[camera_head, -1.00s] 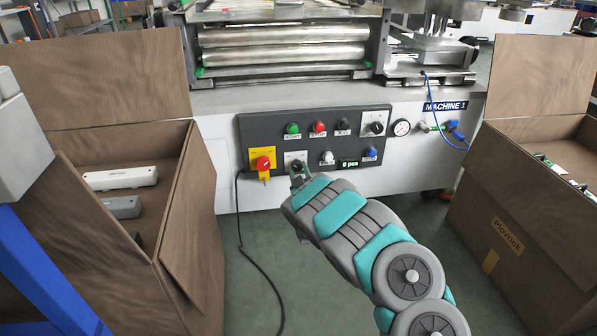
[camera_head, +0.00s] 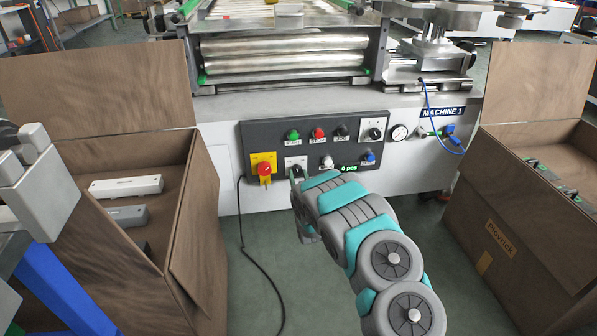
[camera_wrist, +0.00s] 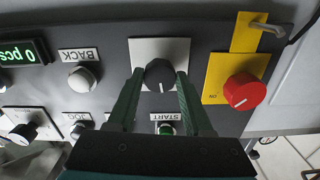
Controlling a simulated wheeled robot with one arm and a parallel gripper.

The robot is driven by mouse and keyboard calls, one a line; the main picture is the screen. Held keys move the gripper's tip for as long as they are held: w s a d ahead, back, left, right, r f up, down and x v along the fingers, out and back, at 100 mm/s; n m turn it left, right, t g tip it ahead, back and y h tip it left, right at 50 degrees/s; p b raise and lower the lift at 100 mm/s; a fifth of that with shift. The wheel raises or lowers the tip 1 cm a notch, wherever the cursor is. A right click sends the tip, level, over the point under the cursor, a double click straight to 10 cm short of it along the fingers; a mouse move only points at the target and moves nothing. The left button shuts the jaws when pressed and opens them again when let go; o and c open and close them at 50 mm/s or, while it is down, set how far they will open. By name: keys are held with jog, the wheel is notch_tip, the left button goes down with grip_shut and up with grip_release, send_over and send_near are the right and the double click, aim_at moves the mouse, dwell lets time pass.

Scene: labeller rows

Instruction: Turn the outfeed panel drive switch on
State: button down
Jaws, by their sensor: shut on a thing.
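The dark control panel (camera_head: 255,135) is on the front of the machine. In the wrist view, which shows the panel upside down, a black rotary knob (camera_wrist: 159,73) sits on a white square plate (camera_wrist: 168,46). A pale mark shows on the knob's lower edge there. My gripper (camera_wrist: 159,75) has one finger on each side of the knob and is shut on it. In the head view, my gripper (camera_head: 296,174) is at the white plate (camera_head: 296,161) and partly hides the knob. I cannot read that plate's label.
A red knob (camera_head: 264,169) on a yellow plate is close beside my gripper. Another black knob (camera_head: 375,134) is at the panel's upper right. The display (camera_head: 348,168) reads 0 pcs. Open cardboard boxes stand left (camera_head: 200,215) and right (camera_head: 500,225).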

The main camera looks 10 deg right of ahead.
jog(key=m+p, duration=0.2)
jog(key=m, duration=0.3)
jog(key=shift+a+r+m, duration=0.1)
jog(key=shift+m, duration=0.2)
jog(key=m, duration=0.4)
jog(key=shift+m, duration=0.7)
jog(key=shift+c, duration=1.5)
grip_release()
jog(key=shift+s, duration=0.1)
jog(key=s, duration=0.7)
jog(key=shift+s, duration=0.3)
